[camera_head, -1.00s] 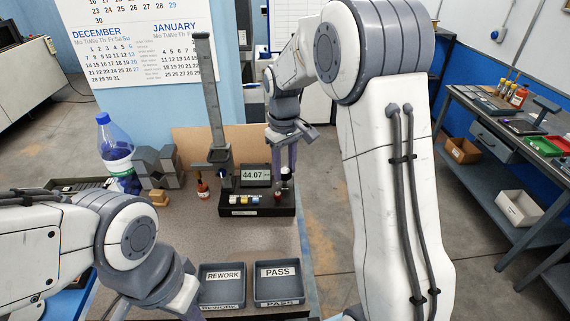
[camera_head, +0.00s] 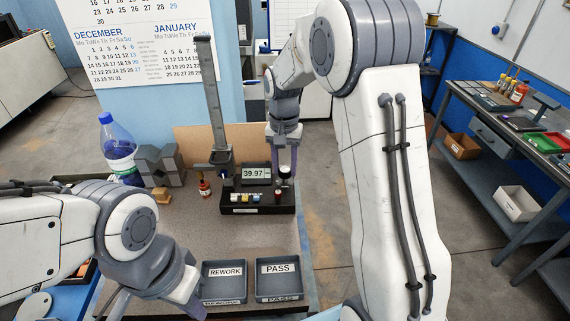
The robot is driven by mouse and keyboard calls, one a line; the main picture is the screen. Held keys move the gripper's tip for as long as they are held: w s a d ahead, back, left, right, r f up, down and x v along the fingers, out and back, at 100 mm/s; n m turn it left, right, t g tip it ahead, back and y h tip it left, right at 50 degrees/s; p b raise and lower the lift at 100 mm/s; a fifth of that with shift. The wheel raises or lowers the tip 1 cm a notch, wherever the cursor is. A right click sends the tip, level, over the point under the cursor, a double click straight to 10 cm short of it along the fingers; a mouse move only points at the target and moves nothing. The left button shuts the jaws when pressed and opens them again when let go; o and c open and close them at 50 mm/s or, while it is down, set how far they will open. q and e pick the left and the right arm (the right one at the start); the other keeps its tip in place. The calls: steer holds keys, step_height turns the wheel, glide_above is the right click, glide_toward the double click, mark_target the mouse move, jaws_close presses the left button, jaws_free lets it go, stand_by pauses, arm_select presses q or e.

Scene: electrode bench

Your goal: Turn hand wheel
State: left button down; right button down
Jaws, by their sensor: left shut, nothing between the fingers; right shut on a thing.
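A measuring stand with a tall grey column (camera_head: 213,100) rises from a black base (camera_head: 240,208) on the bench. Its display (camera_head: 256,174) reads 39.97. My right gripper (camera_head: 286,166) points down at the right end of the base, beside the display. My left gripper (camera_head: 190,303) is shut and empty at the lower left, near the REWORK tray and away from the stand.
A small red bottle (camera_head: 204,188), grey V-shaped blocks (camera_head: 160,168) and a blue-capped bottle (camera_head: 119,150) stand left of the stand. The bench between stand and trays is clear.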

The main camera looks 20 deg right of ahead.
steer(key=shift+m, duration=0.6)
steer(key=shift+c, duration=2.2)
jaws_free()
